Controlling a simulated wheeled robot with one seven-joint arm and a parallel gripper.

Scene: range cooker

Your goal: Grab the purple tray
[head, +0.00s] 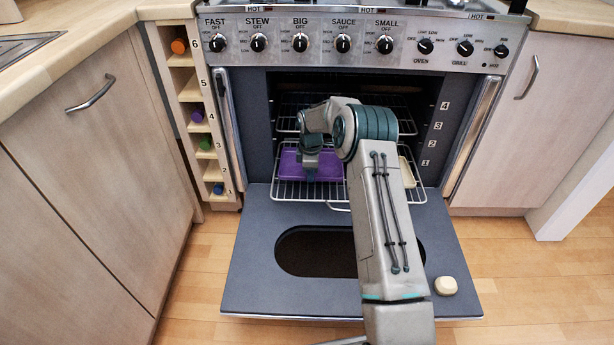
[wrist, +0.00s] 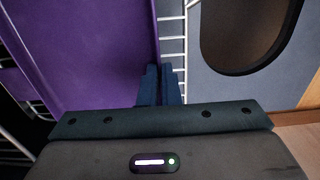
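The purple tray (head: 331,168) lies on the wire oven rack (head: 290,191) that sticks out over the lowered oven door. My gripper (head: 310,176) reaches down at the tray's front edge. In the wrist view the tray (wrist: 95,60) fills the left, and its rim runs down between the two dark blue fingers of my gripper (wrist: 160,70). The fingers are close together, one on each side of the rim, and look shut on it. My arm hides part of the tray and the rack in the head view.
A cream item (head: 406,172) sits right of the tray on the rack. Another rack (head: 290,123) is above. A bottle shelf (head: 198,115) stands left.

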